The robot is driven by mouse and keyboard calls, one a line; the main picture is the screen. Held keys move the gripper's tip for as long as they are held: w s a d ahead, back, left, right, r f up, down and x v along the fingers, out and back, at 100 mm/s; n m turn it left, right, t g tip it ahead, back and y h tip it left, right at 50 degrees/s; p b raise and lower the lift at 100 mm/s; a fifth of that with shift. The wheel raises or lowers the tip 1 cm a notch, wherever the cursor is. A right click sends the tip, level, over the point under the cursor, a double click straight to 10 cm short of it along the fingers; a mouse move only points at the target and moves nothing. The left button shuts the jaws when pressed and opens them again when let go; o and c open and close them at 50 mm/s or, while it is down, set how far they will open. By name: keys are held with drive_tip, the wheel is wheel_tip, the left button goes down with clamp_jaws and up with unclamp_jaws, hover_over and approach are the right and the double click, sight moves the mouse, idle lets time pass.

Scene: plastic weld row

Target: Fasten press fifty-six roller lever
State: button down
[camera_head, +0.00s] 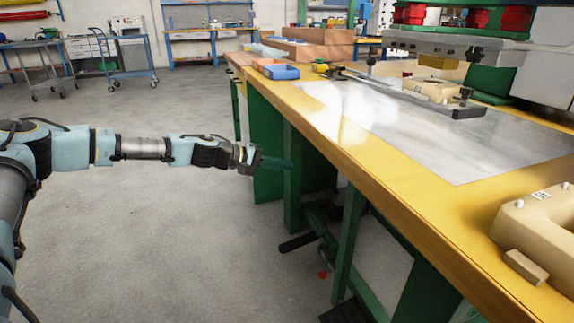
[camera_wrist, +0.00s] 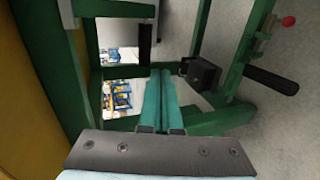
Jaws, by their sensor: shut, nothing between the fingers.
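My gripper (camera_head: 290,164) is stretched out to the left of the workbench, below its top and in front of the green legs. In the wrist view its two teal fingers (camera_wrist: 160,75) lie together, shut and empty. A dark box-shaped part (camera_wrist: 203,73) sits on the green frame just right of the fingertips, apart from them. A black handle (camera_wrist: 272,82) and a red knob (camera_wrist: 289,20) show further right; in the head view the handle (camera_head: 296,242) and red knob (camera_head: 322,275) are low under the bench. I cannot tell which part is the roller lever.
The workbench's yellow edge (camera_head: 345,150) runs along the right, with green legs (camera_head: 347,235) below. A press (camera_head: 455,45) stands at the back right and a beige part (camera_head: 540,225) at the near right. The floor (camera_head: 150,230) left of the bench is clear.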

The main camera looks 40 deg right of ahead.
idle(0.4)
drive_tip(key=a+f+m+t+y, duration=0.1)
drive_tip(key=a+f+t+y, duration=0.2)
drive_tip(key=a, duration=0.9)
drive_tip(key=a+f+m+y, duration=0.1)
drive_tip(key=a+f+y, duration=0.35)
drive_tip(key=a, duration=0.85)
drive_tip(key=s+a+r+n+t+y, duration=0.15)
drive_tip(key=a+r, duration=0.25)
drive_tip(key=a, duration=0.6)
drive_tip(key=s+a+r+n+t+y, duration=0.1)
drive_tip(key=a+r+n+y, duration=0.1)
drive_tip(key=a+r, duration=0.5)
drive_tip(key=s+a+r+n+t+y, duration=0.1)
drive_tip(key=a+r+n+y, duration=0.1)
drive_tip(key=a, duration=1)
wheel_tip(320, 180, up, 35)
drive_tip(key=p, duration=3.4)
drive_tip(key=shift+a+f, duration=0.15)
drive_tip(key=shift+a, duration=0.15)
